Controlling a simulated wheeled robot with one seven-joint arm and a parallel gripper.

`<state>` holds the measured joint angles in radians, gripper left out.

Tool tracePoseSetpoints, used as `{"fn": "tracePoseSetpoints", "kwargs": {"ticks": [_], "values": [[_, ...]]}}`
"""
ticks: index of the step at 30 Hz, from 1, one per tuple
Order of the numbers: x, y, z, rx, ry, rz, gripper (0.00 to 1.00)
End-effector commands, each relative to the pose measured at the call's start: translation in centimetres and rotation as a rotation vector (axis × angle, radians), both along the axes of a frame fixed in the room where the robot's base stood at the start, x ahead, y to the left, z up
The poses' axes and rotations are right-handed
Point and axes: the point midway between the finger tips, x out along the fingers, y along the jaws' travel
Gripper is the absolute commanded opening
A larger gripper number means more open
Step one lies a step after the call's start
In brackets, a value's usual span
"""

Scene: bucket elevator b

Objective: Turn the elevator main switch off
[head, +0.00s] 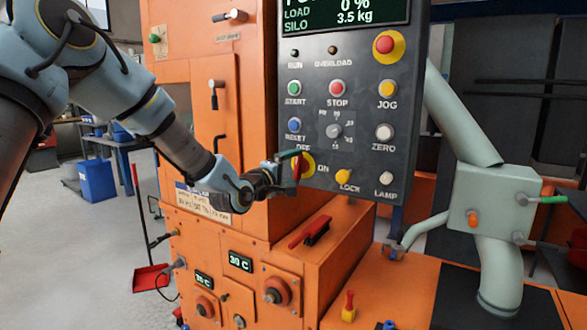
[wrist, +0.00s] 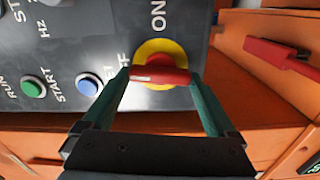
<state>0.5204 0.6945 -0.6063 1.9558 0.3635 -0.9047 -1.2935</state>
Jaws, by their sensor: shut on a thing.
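The main switch (head: 297,166) is a red handle on a yellow round plate at the lower left of the dark control panel (head: 352,215). OFF is printed above it and ON to its right. In the head view the handle stands roughly upright, in line with OFF. In the wrist view the red handle (wrist: 160,76) lies crosswise, with a pale mark near its end on the OFF side; ON is above. My gripper (head: 290,163) is at the switch, its green fingers (wrist: 159,79) shut on the handle's two ends.
Start (head: 293,88), stop (head: 337,88) and reset (head: 294,125) buttons sit above the switch, and a yellow lock button (head: 344,176) to its right. A grey pipe (head: 462,115) stands at right.

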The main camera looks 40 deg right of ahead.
Motion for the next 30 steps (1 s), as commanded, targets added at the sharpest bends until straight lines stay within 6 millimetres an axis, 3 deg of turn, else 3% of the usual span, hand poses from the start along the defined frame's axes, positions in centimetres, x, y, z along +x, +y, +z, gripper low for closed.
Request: {"fn": "tracePoseSetpoints", "kwargs": {"ticks": [9, 25, 26, 27, 30], "values": [[0.06, 0.05, -0.11, -0.027, 0.112, 0.001, 0.37], [0.03, 0.03, -0.14, -0.033, 0.133, 0.001, 0.37], [0.03, 0.04, -0.14, -0.033, 0.133, 0.001, 0.95], [0.03, 0.04, -0.14, -0.033, 0.132, 0.001, 0.99], [0.03, 0.03, -0.13, -0.034, 0.132, 0.001, 1.0]]}}
